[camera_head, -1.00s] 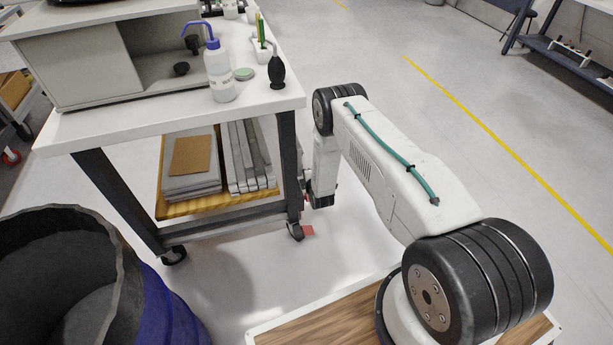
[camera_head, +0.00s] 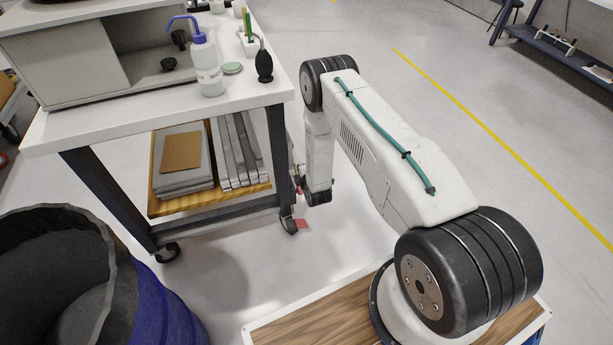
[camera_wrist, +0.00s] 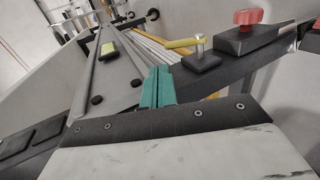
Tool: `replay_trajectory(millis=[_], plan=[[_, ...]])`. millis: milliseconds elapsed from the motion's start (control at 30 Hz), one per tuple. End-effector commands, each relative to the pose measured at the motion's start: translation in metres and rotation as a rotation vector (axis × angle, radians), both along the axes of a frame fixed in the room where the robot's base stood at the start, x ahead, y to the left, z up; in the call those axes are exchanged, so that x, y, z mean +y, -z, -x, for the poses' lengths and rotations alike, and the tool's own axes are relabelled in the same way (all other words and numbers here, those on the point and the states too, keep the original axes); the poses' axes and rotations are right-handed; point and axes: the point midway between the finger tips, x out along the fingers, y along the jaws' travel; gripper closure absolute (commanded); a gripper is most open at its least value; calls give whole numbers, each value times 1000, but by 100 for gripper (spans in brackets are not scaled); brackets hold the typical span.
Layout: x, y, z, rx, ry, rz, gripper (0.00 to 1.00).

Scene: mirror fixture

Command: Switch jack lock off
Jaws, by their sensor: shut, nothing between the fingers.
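In the wrist view, my gripper (camera_wrist: 158,72) shows two teal fingers side by side, shut and empty. A yellow lever (camera_wrist: 181,43) runs to an upright metal pin on a black block (camera_wrist: 202,62), ahead and right of my fingertips and apart from them. A red knob (camera_wrist: 247,17) stands on a larger black block (camera_wrist: 238,40) farther right. I cannot tell which of these is the jack lock. In the head view, my arm reaches down beside the workbench (camera_head: 255,100); my fingers and the lever cannot be made out there.
A red piece (camera_head: 302,224) shows by the bench's front caster. A blue-and-black bin (camera_head: 150,300) stands at lower left. A wash bottle (camera_head: 206,72) and a black blower (camera_head: 264,66) stand on the bench top. The floor right of my arm is clear.

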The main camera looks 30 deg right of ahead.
Motion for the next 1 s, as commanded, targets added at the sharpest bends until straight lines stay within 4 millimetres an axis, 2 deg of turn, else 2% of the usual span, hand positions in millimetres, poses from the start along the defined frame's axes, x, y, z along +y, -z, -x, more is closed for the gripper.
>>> replay_trajectory(millis=[200,400,867,1000], plan=[[1,-24,42,2,4,0,100],[4,-36,62,0,4,0,100],[5,-40,66,1,3,-3,100],[6,-59,53,22,18,-45,100]])
